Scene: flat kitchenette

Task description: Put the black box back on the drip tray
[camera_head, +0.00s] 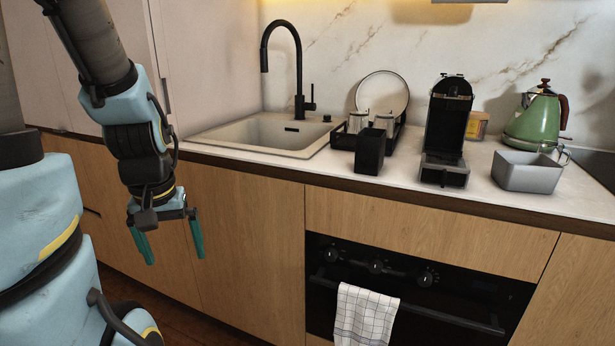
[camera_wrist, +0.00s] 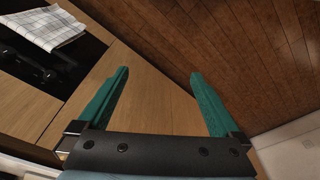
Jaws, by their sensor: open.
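A black box (camera_head: 369,152) stands upright on the counter, in front of the dish rack and left of the coffee machine (camera_head: 448,125). The drip tray (camera_head: 444,170) is the low dark part at the foot of the coffee machine. No box stands on it. My gripper (camera_head: 170,255) hangs at the left, in front of the cabinet doors and below the counter top. Its green fingers are spread apart with nothing between them. In the wrist view my gripper (camera_wrist: 160,95) is also open and empty, with cabinet fronts and wooden floor beyond it.
A sink (camera_head: 262,132) with a tall black tap (camera_head: 298,75) lies left of the box. A grey open container (camera_head: 527,171) and green kettle (camera_head: 537,120) stand at the right. A checked towel (camera_head: 362,315) hangs on the oven handle. The front counter strip is clear.

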